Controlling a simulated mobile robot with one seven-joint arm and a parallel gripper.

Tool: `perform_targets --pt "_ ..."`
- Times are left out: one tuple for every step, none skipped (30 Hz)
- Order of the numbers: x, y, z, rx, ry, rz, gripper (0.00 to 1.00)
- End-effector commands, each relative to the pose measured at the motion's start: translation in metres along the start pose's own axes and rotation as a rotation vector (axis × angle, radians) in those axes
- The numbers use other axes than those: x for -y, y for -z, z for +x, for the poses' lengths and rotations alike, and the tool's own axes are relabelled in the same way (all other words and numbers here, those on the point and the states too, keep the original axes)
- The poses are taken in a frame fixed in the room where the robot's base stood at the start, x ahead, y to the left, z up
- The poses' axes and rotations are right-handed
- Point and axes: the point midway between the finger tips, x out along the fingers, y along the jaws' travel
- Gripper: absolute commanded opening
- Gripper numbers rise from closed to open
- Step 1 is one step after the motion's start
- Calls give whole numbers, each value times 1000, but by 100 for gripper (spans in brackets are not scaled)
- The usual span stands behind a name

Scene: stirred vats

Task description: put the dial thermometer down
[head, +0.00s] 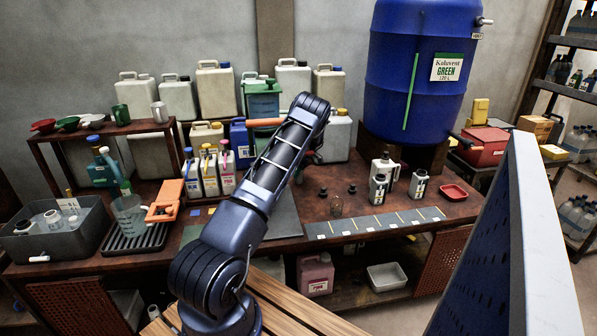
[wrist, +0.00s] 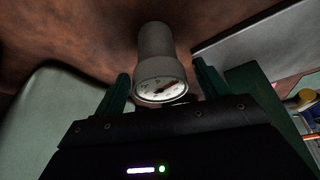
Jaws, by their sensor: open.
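The dial thermometer (wrist: 157,85) has a grey cylindrical body and a round white dial with a red and dark pointer. In the wrist view it is between the two green fingers of my gripper (wrist: 162,88), dial toward the camera. The fingers are apart, with the thermometer in the gap; I cannot tell whether either touches it. Behind it is the brown, worn bench top, which also shows in the head view (head: 400,205). In the head view my arm hides the thermometer and most of my gripper.
A pale green container (wrist: 50,115) is close on the left in the wrist view.

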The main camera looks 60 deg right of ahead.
Motion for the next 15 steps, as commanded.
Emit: perform_targets --pt "0 0 -4 0 -2 0 73" --pt "0 0 -7 0 -2 0 73" --pt "-1 0 -11 0 -3 0 73" --pt "-1 0 -16 1 -3 0 73" --pt "-1 0 -20 1 -3 0 73" --pt "-1 0 -27 0 -3 0 73" --pt "-1 0 -32 0 -3 0 73" --pt "-1 0 -38 1 -3 0 73" --pt "-1 0 -46 1 -4 0 73" --pt "-1 0 -53 1 -3 0 73" --pt "-1 0 -59 0 -3 0 73" --pt "0 0 -66 0 -3 0 73" --pt "-1 0 -72 0 -3 0 73" --pt "0 0 -78 0 -3 0 73" --pt "0 0 -85 0 -3 0 73"
